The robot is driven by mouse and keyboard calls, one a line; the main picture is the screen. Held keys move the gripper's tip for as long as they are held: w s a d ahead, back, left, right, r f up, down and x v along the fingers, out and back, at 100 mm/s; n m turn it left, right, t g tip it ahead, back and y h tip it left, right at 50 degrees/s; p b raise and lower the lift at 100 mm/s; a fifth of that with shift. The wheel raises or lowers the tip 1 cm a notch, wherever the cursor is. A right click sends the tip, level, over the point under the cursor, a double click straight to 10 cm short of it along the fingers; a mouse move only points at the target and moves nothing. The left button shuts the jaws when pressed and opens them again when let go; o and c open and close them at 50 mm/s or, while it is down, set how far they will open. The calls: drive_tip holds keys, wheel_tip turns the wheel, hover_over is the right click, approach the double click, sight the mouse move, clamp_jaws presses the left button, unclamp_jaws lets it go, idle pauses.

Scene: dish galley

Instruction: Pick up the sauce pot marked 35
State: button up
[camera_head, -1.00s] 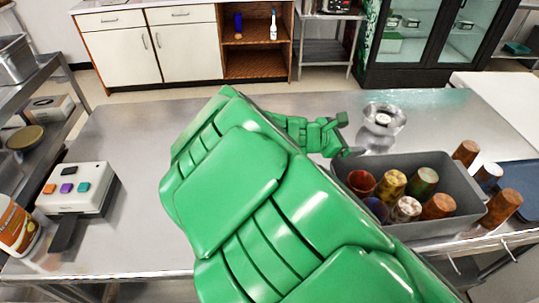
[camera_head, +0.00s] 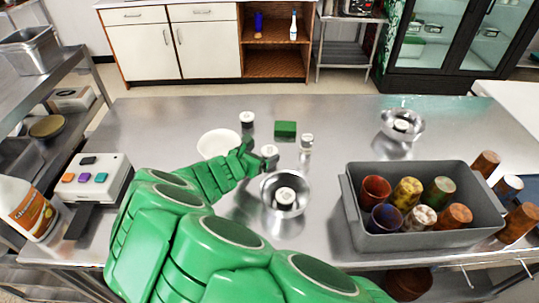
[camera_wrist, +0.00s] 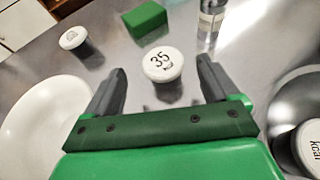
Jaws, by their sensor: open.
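The sauce pot marked 35 (camera_wrist: 162,63) has a round white lid with black print and stands on the steel table. It also shows in the head view (camera_head: 269,151), just beyond my gripper. My gripper (camera_wrist: 160,92) is open and empty, with its two dark fingers pointing at the pot, one to each side. In the head view my gripper (camera_head: 250,152) is at the pot's left. Whether the fingers touch the pot is not clear; in the wrist view a gap shows on both sides.
A white plate (camera_head: 219,143), another lidded pot (camera_head: 247,118), a green block (camera_head: 285,129) and a glass shaker (camera_head: 307,142) stand close by. A steel bowl (camera_head: 303,205) holding a pot is at the near right. A grey bin (camera_head: 436,242) of cups is farther right.

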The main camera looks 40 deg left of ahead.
sight(268, 152)
drive_tip(key=shift+f+x, duration=0.2)
drive_tip(key=shift+x, duration=2.55)
drive_tip(key=shift+d, duration=0.15)
drive_tip(key=shift+s, duration=0.1)
drive_tip(key=c, duration=1.2)
